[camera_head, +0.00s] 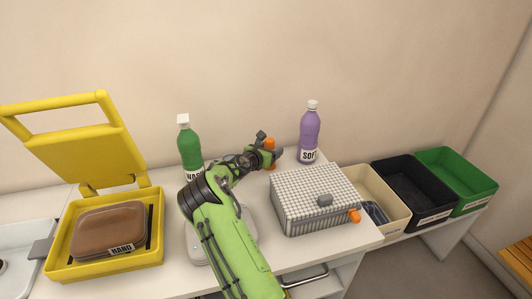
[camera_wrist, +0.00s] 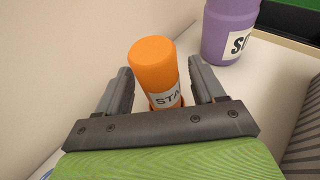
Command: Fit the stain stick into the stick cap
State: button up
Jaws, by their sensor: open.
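The stain stick (camera_wrist: 153,65) is an orange cylinder with a white label reading "STA". It stands on the white table behind the arm and also shows in the head view (camera_head: 270,144). My gripper (camera_wrist: 160,75) is open, with one finger on each side of the stick and visible gaps between them. In the head view my gripper (camera_head: 269,147) reaches the stick from the left and front. A small orange piece (camera_head: 354,216) sits at the front right corner of the grey checkered box; I cannot tell whether it is the stick cap.
A purple bottle (camera_head: 309,134) stands right of the stick, a green bottle (camera_head: 189,150) left. The checkered box (camera_head: 300,190) is at the front right. Beige, black and green bins stand further right. An open yellow press (camera_head: 155,215) is at the left.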

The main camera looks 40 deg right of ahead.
jog(key=s+a+r+m+y+p, duration=0.1)
jog(key=s+a+r+m+y, duration=0.4)
jog(key=a, duration=0.5)
jog(key=s+a+r+m+y, duration=0.2)
jog(key=s+a+r+m, duration=0.3)
jog(key=a, duration=0.5)
jog(key=s+a+r+m+y+p, duration=0.1)
jog(key=s+a+r+m+y, duration=0.25)
jog(key=s+a+m, duration=0.55)
jog(key=s+a+r+m+t+y, duration=0.1)
jog(key=s+a+r+m+y, duration=0.1)
jog(key=s+a, duration=1.2)
jog(key=shift+a+r+t+y, duration=0.15)
jog(key=shift+r+t+y, duration=0.25)
jog(key=shift+y, duration=0.35)
jog(key=shift+r, duration=0.1)
